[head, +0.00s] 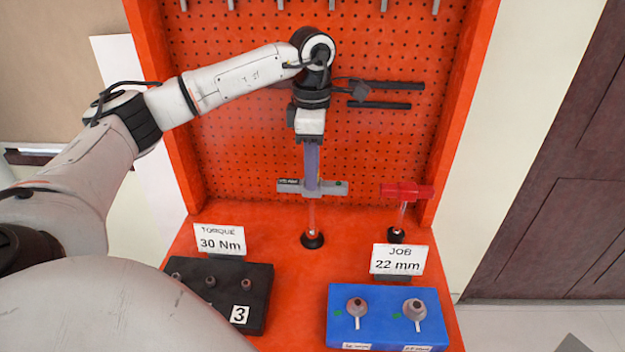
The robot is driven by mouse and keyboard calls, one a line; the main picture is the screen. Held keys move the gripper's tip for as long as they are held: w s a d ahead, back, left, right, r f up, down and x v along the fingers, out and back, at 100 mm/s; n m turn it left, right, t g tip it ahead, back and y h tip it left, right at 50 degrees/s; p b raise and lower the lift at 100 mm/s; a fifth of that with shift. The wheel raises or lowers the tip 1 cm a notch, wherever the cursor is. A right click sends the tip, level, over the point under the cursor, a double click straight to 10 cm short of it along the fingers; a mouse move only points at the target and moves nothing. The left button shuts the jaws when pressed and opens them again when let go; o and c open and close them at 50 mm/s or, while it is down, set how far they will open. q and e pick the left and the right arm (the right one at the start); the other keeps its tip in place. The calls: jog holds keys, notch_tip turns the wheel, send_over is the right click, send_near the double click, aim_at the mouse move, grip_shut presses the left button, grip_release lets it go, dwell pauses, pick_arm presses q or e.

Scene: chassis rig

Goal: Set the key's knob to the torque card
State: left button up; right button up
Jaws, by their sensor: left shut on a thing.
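The grey T-shaped key (331,188) stands upright toward the back of the orange bench. The torque card (220,240) reads "30 Nm" and stands at front left. My right gripper is not in view.
A red T-shaped tool (406,191) stands to the right, behind the job card (397,260) reading "22 mm". A black block (255,285) marked 3 and a blue block (383,300) hold sockets in front. An orange pegboard (240,150) closes the back.

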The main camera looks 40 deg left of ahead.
pick_arm(q)
jog(key=shift+o, duration=1.2)
jog(key=m, duration=0.6)
jog(key=shift+o, duration=0.7)
jog(key=m, duration=0.5)
jog(key=shift+o, duration=0.6)
jog(key=n, duration=0.4)
jog(key=shift+n, duration=0.3)
jog(key=n, duration=0.6)
jog(key=shift+c, duration=0.4)
